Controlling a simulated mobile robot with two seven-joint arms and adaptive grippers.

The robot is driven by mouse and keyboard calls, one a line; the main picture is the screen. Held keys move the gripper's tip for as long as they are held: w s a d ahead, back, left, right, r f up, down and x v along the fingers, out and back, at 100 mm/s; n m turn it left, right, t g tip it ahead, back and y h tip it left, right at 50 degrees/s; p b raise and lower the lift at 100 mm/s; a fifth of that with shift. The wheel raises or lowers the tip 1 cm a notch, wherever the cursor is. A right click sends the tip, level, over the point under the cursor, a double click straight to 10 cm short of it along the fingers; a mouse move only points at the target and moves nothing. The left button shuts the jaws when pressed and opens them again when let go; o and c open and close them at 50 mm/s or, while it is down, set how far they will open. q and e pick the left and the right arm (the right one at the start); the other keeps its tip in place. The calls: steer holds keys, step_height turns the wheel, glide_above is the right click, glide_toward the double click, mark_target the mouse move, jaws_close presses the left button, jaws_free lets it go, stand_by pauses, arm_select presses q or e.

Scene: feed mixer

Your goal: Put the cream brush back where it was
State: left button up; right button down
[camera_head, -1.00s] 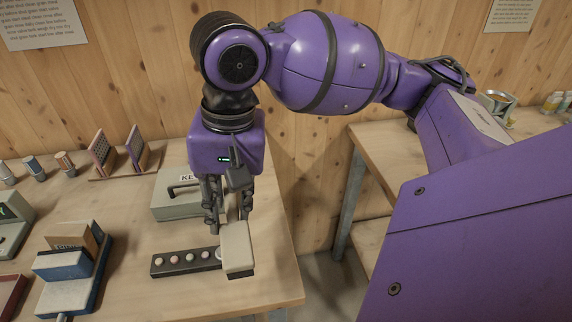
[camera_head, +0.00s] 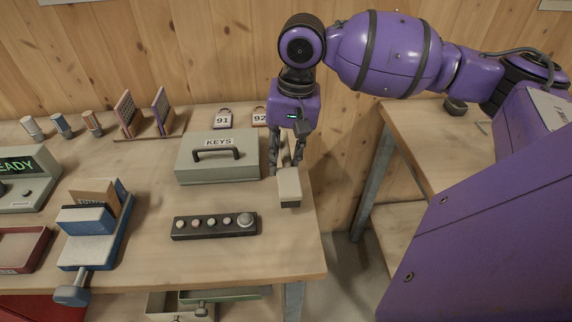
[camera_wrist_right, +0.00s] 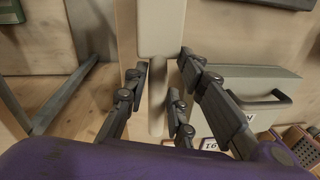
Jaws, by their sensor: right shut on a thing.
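My right gripper (camera_head: 285,160) is shut on the handle of the cream brush (camera_head: 289,186). The brush has a blocky cream head with a dark underside, and it hangs head down over the right end of the table, right of the KEYS box. Whether it touches the tabletop cannot be told. In the right wrist view the fingers (camera_wrist_right: 157,100) close around the brush's pale handle, and its cream head (camera_wrist_right: 162,25) is at the top. My left gripper is out of view.
The grey KEYS box (camera_head: 217,160) stands left of the brush. A dark button strip (camera_head: 214,224) lies in front. Tags 91 (camera_head: 222,119) and 92 (camera_head: 260,117) are near the wall. A blue device (camera_head: 96,228) stands further left. The front right tabletop is clear.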

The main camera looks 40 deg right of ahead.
mark_target(288, 155)
step_height(288, 155, down, 3)
steer(key=shift+d+f, duration=0.1)
steer(key=shift+f, duration=0.1)
steer(key=shift+r, duration=0.1)
steer(key=c, duration=1.5)
jaws_free()
steer(key=shift+f, duration=0.2)
steer(key=shift+o, duration=0.2)
